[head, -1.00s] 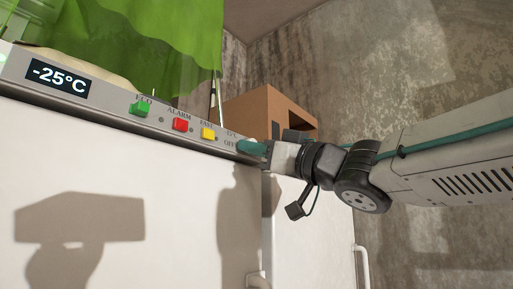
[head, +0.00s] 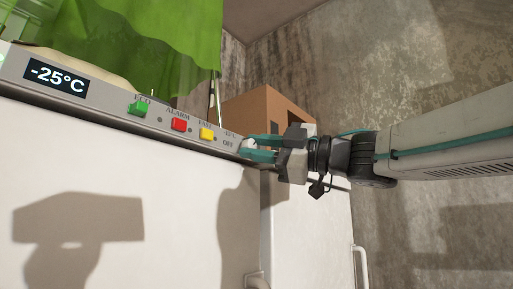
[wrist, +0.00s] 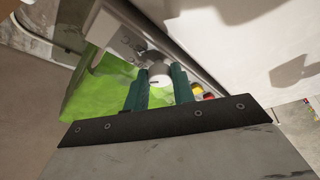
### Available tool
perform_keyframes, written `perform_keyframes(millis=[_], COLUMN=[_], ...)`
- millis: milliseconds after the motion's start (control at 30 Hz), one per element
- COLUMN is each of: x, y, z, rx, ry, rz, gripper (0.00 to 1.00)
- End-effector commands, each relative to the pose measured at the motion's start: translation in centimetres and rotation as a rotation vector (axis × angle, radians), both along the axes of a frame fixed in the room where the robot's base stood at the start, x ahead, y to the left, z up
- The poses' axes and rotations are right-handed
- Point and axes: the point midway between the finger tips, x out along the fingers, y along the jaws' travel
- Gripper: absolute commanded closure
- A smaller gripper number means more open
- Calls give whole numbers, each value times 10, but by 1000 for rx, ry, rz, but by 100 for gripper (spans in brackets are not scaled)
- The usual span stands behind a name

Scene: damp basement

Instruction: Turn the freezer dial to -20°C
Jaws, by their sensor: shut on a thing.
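The freezer's grey control strip (head: 110,102) runs along its top edge in the head view. Its display (head: 56,78) reads -25°C. The white dial (wrist: 159,82) shows in the wrist view between the two teal fingers of my gripper (wrist: 161,78), with a small dark mark on its face. My gripper (head: 257,149) is shut on the dial at the strip's right end. In the head view the fingers hide most of the dial; markings "OFF" and a partly readable one show beside it.
Green (head: 139,108), red (head: 179,124) and yellow (head: 206,134) buttons sit on the strip left of my gripper. A green cloth (head: 140,40) hangs behind. A brown box (head: 255,104) stands behind the freezer's right end. A stained wall fills the right.

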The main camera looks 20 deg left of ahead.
Motion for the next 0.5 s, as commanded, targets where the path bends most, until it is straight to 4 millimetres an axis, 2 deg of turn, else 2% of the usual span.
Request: perform_keyframes(millis=[200,500], x=[1,1], y=[-1,-1], z=[2,2], rx=[-43,-72], ry=[-110,-175], rz=[-2,-2], gripper=[98,98])
